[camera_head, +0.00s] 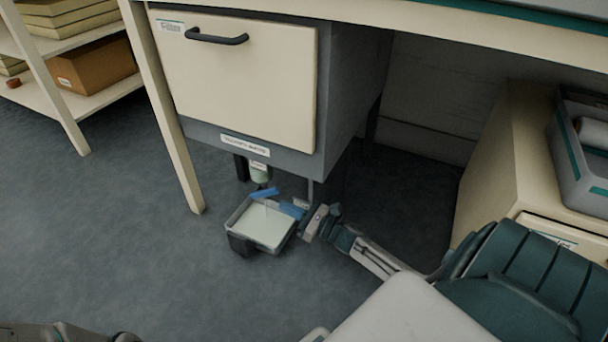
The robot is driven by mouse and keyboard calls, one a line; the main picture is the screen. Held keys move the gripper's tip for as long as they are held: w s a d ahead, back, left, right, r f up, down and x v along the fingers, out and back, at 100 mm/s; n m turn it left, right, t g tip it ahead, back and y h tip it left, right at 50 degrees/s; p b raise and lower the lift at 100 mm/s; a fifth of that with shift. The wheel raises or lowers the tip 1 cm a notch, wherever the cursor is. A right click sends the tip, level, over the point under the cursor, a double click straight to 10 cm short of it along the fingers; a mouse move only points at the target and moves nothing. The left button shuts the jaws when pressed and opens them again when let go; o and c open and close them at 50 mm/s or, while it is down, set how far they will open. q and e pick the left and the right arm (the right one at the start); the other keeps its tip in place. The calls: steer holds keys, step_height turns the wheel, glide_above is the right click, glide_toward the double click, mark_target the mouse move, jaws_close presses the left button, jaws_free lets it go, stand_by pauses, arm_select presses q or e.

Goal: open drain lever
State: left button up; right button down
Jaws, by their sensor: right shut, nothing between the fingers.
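A small blue lever (264,192) sits just under a pale outlet (259,171) beneath the cabinet (240,80). A shallow grey tray (234,220) with a pale inside stands on the floor below it. My right gripper (289,209) reaches in from the right, under the cabinet's front edge. Its blue fingers are shut and empty, over the tray's right rim and a little right of the lever. A gap shows between the fingertips and the lever in the picture; the depth between them is hard to judge. My left gripper does not show.
The cabinet's drawer has a dark handle (217,37). A pale table leg (171,130) stands left of the tray. A shelf with a brown box (92,66) is at the upper left. A beige cabinet (497,160) stands right.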

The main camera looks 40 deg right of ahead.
mark_target(278, 190)
steer(key=shift+w+a+r+b, duration=0.15)
steer(key=shift+w+r, duration=0.2)
steer(key=shift+r, duration=0.25)
steer(key=shift+w+a+r+b, duration=0.15)
steer(key=shift+w+r, duration=0.2)
steer(key=shift+r, duration=0.25)
steer(key=r+p, duration=0.1)
steer(key=w+r, duration=0.1)
steer(key=r+p, duration=0.1)
steer(key=r, duration=0.1)
steer(key=shift+w+a+p, duration=0.3)
steer(key=shift+f, duration=0.1)
